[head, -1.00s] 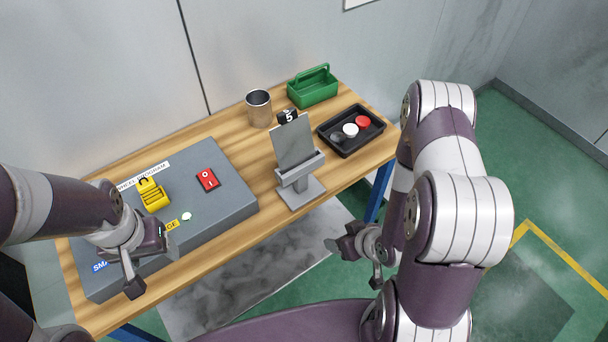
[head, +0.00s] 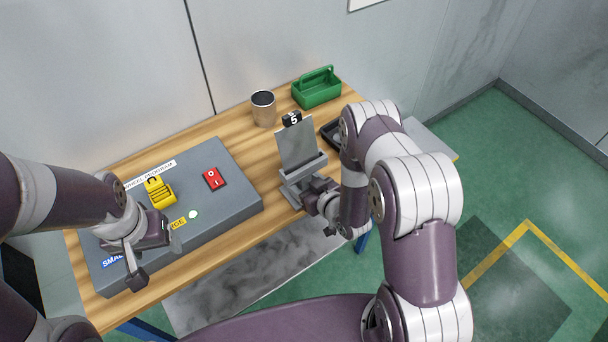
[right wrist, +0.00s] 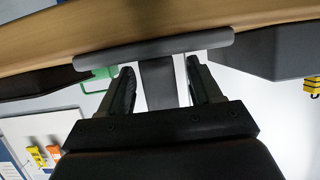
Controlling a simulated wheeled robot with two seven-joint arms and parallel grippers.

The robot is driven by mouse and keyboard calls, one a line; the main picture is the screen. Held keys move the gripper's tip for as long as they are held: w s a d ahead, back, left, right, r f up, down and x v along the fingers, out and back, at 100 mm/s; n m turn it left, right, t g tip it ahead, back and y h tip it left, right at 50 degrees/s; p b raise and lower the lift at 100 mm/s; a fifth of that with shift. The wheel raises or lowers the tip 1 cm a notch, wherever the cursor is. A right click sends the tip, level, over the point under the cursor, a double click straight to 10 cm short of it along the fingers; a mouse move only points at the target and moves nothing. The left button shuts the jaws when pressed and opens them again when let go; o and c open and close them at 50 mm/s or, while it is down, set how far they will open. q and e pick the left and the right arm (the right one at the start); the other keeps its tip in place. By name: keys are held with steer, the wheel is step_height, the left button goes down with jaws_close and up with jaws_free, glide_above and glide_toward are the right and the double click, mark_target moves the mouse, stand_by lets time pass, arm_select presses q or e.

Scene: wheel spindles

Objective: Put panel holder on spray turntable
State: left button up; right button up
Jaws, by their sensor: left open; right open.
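The panel holder (head: 302,167), a grey stand with a ledge and an upright flat grey panel (head: 297,143), stands on the wooden table near its front edge. My right gripper (head: 316,200) is at the holder's front, low by its post. In the right wrist view the open fingers (right wrist: 160,80) lie on both sides of the grey post (right wrist: 157,85), below the ledge (right wrist: 155,50); gaps show beside the post. My left gripper (head: 156,262) is open and empty over the front of the grey control box. I cannot make out a spray turntable.
The grey control box (head: 225,200) with a red switch (head: 214,179) and a yellow part (head: 160,193) fills the table's left. A metal cup (head: 263,108), a green caddy (head: 317,90) and a black tray (head: 329,134), partly hidden by my right arm, stand behind and right.

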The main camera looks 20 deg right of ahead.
steer(key=shift+w+f, duration=0.1)
jaws_close()
steer(key=shift+r, duration=0.2)
